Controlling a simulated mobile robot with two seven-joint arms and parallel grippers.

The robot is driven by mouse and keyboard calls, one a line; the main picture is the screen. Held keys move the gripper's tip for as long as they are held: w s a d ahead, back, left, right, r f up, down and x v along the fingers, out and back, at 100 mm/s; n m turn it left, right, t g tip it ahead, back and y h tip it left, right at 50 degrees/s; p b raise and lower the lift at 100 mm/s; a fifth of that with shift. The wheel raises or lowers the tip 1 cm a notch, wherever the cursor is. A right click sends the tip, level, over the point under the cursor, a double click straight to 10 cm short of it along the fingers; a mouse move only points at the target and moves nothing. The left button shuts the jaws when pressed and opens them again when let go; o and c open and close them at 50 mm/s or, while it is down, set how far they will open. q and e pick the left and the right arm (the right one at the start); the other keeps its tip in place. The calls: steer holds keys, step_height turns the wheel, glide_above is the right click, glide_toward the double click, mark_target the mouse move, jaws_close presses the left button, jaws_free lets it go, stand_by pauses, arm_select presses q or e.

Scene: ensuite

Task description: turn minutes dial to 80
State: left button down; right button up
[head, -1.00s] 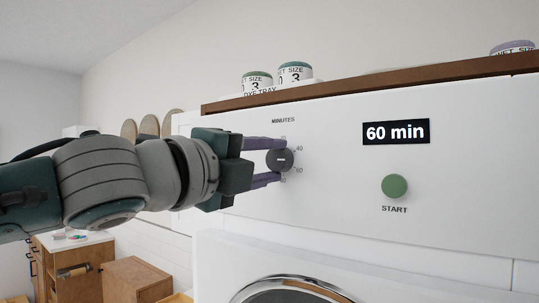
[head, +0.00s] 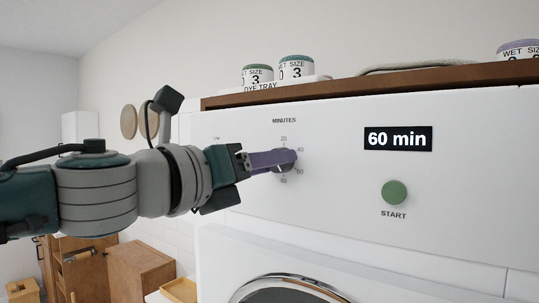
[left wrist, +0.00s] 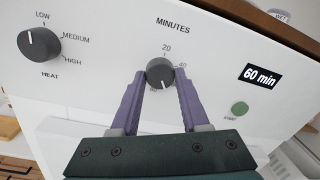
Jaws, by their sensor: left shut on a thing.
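The minutes dial (head: 285,160) is a dark round knob on the white machine's panel, with numbers around it. It also shows in the left wrist view (left wrist: 160,70), its pale mark pointing roughly down. My left gripper (head: 282,160) is shut on the dial. In the left wrist view its purple fingers (left wrist: 160,76) lie on either side of the knob. The black display (head: 398,138) reads 60 min. Some numbers at the dial's lower edge are partly hidden by the fingers. My right gripper is in neither view.
The green START button (head: 394,192) is right of the dial. The heat dial (left wrist: 39,44) is to its left in the left wrist view. Several jars, such as a green-lidded one (head: 257,75), stand on the brown top (head: 370,84). A round door (head: 290,290) is below.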

arm_select(q)
steer(key=shift+m+p, duration=1.35)
steer(key=shift+m, duration=2.35)
steer(key=shift+c, duration=2)
jaws_free()
steer(key=shift+a, duration=0.1)
steer(key=b+v, duration=0.1)
steer(key=v, duration=0.8)
steer(key=shift+s+a+r, duration=0.2)
steer(key=shift+s+a, duration=0.05)
steer(key=shift+s, duration=0.05)
